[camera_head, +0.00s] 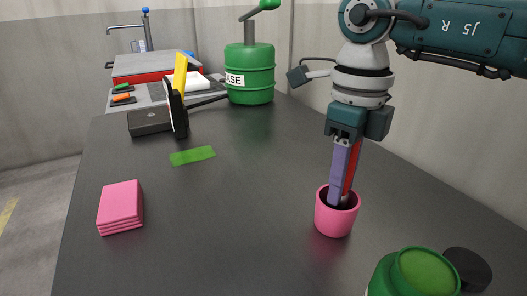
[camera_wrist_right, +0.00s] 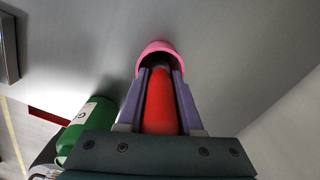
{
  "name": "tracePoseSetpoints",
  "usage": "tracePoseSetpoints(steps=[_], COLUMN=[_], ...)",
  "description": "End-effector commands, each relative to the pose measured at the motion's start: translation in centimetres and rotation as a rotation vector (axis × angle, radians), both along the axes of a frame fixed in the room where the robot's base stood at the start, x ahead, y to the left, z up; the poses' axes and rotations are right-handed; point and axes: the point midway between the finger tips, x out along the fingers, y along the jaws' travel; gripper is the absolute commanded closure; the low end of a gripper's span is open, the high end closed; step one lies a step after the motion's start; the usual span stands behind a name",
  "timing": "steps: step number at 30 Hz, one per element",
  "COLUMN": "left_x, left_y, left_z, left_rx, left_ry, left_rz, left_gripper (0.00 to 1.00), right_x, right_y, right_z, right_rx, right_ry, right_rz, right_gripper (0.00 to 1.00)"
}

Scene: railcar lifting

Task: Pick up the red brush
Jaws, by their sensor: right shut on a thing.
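The red brush stands in a pink cup (camera_head: 333,219) on the dark table. Its red handle (camera_head: 352,168) rises out of the cup. My right gripper (camera_head: 343,190) points down over the cup, with its purple fingers reaching to the rim and alongside the handle. In the right wrist view the red brush (camera_wrist_right: 160,102) lies between the two fingers, and the pink cup (camera_wrist_right: 158,47) shows beyond the fingertips. The gripper is shut on the brush. The brush's lower end is hidden in the cup. My left gripper is not in view.
A green container (camera_head: 412,272) and a black round thing (camera_head: 468,268) stand at the front right, near the cup. Pink pads (camera_head: 121,207) lie at the left. A green drum (camera_head: 249,72) and a black box (camera_head: 149,121) are at the back.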

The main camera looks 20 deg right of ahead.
Motion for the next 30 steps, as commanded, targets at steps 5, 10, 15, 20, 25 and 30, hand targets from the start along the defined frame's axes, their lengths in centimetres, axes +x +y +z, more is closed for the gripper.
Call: tracePoseSetpoints(steps=[5,10,15,20,25,30], left_x=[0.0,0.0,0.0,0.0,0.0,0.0], left_y=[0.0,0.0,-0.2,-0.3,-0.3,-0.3], left_z=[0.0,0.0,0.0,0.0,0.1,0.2], left_rx=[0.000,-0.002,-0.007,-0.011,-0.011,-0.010], left_ry=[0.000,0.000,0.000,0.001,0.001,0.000], left_rz=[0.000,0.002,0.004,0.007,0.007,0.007], left_gripper=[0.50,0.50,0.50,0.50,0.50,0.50], right_x=[0.0,0.0,0.0,0.0,0.1,0.2], right_y=[0.0,0.0,0.0,0.0,0.0,0.0], right_z=[0.0,0.0,0.0,0.1,1.2,3.9], right_rx=[0.000,0.000,0.000,0.000,0.000,0.001], right_ry=[0.000,0.000,-0.001,-0.001,-0.003,-0.006], right_rz=[0.000,0.000,0.000,0.000,0.000,0.000], right_gripper=[0.93,1.00,1.00,1.00,1.00,1.00])
